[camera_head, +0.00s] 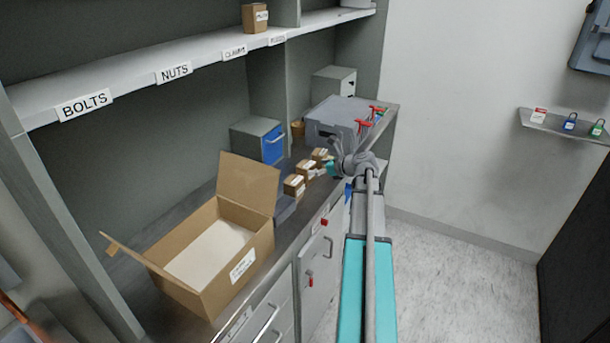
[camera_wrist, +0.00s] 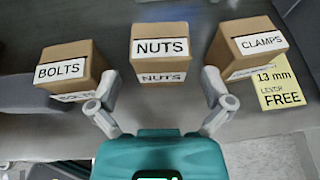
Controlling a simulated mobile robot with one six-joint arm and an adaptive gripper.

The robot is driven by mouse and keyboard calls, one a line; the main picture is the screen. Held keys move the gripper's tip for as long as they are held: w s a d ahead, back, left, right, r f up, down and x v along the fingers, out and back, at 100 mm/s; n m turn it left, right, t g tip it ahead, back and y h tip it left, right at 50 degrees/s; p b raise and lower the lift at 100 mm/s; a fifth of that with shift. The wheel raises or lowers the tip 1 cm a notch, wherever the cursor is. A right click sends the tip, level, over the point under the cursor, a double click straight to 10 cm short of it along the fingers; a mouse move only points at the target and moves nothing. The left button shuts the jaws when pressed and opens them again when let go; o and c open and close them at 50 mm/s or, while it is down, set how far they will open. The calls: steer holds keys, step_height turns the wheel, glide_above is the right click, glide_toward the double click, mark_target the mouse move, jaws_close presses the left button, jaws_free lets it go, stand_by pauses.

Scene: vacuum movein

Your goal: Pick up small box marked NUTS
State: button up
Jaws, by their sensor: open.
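In the wrist view, the small brown box marked NUTS (camera_wrist: 160,68) sits on the grey counter, straight ahead of my gripper (camera_wrist: 165,103). Its white label shows on the top and front. My gripper is open and empty, with its two fingers apart and short of the box. The box marked BOLTS (camera_wrist: 72,62) is to its left and the box marked CLAMPS (camera_wrist: 248,48) to its right, beside the fingers. In the head view, my gripper (camera_head: 335,168) is over the counter edge by the row of small boxes (camera_head: 305,170); their labels are too small to read there.
A yellow note (camera_wrist: 280,84) reading "13 mm" and "FREE" lies by the CLAMPS box. A large open carton (camera_head: 238,262) stands on the counter at left. A grey crate (camera_head: 335,118) and a blue-fronted cabinet (camera_head: 258,140) stand behind. A labelled shelf (camera_head: 130,75) runs above.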

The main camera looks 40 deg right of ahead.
mark_target(306, 164)
steer(key=shift+w, duration=0.1)
steer(key=b+x, duration=0.2)
steer(key=x, duration=0.2)
steer(key=shift+w+f, duration=0.1)
steer(key=shift+f, duration=0.1)
steer(key=shift+w+a, duration=0.1)
steer(key=shift+w, duration=0.25)
steer(key=c, duration=1)
steer(key=shift+r, duration=0.1)
step_height(306, 164, up, 3)
steer(key=p, duration=0.3)
steer(key=shift+f, duration=0.2)
steer(key=w+r+p+v, duration=0.1)
steer(key=p+v, duration=0.4)
steer(key=v, duration=0.3)
steer(key=d+r+p+v, duration=0.1)
steer(key=r+p+v, duration=0.1)
steer(key=p+v, duration=0.3)
steer(key=shift+s+d+r, duration=0.45)
steer(key=shift+s+r, duration=0.55)
steer(key=shift+s, duration=0.25)
